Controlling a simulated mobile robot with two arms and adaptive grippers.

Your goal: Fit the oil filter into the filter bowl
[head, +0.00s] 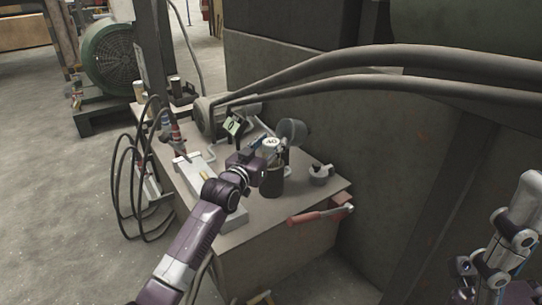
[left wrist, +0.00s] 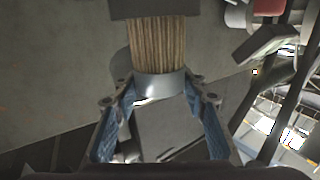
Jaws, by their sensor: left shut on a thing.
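My left gripper (head: 260,152) is shut on the oil filter (head: 271,143), gripping it near its pale round end cap. The left wrist view shows the filter's brown pleats (left wrist: 160,45) and its pale end cap between the blue-padded fingers (left wrist: 162,112). In the head view the filter is above a dark upright cylinder, which looks like the filter bowl (head: 272,181), on the workbench. A dark edge crosses the pleats at the top of the wrist view; I cannot tell whether the filter is inside the bowl. My right arm is at the right; its fingers are unclear.
A small metal fitting (head: 320,174) stands right of the bowl on the workbench (head: 237,238). A red-handled tool (head: 318,214) is at the front edge. A grey block (head: 192,166) and a motor (head: 212,115) are left and behind. Thick hoses (head: 400,58) pass overhead.

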